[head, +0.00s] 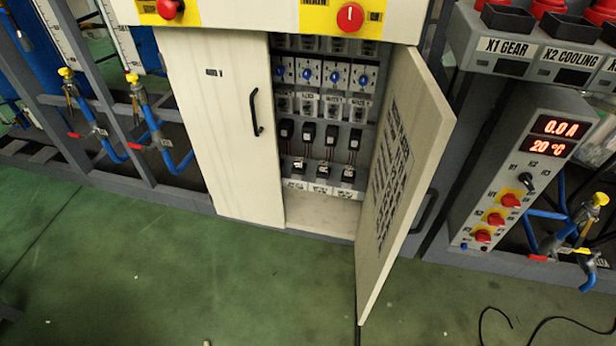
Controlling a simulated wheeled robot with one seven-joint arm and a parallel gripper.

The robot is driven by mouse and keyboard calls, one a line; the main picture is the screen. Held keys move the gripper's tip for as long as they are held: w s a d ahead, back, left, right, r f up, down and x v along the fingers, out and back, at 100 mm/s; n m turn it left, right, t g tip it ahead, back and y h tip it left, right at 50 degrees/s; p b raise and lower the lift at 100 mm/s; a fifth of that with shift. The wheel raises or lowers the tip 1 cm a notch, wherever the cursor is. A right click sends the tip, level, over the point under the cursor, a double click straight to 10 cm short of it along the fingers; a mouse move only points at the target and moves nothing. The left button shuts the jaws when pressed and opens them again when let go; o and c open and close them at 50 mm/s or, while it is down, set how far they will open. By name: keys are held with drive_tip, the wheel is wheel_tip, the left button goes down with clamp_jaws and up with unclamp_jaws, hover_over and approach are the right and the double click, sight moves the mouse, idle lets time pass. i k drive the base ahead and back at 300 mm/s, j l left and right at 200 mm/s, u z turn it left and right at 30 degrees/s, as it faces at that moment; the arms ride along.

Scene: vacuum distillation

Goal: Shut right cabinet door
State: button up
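The right cabinet door (408,165) is cream-coloured and stands open, swung outward toward me from its hinges on the cabinet's right side. Its inner face, with dark printed text, shows toward the left. A dark handle (424,212) shows just past the door's right side; I cannot tell whether it belongs to this door. The left cabinet door (223,125) is shut and has a black vertical handle (256,111). Between them the cabinet interior (322,110) is open to view, with rows of switches and breakers. My gripper is not in view.
A control panel (525,170) with red displays and knobs stands close to the right of the open door. Pipes with yellow valves (132,79) are at the left. Dark cables (550,322) lie on the floor at lower right. The green floor (180,270) in front is mostly clear.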

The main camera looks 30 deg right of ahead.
sight(418, 122)
drive_tip(key=k+l, duration=0.15)
drive_tip(key=l, duration=0.2)
drive_tip(key=k+l, duration=0.35)
drive_tip(key=l, duration=0.3)
drive_tip(key=k+l, duration=0.2)
drive_tip(key=l, duration=0.1)
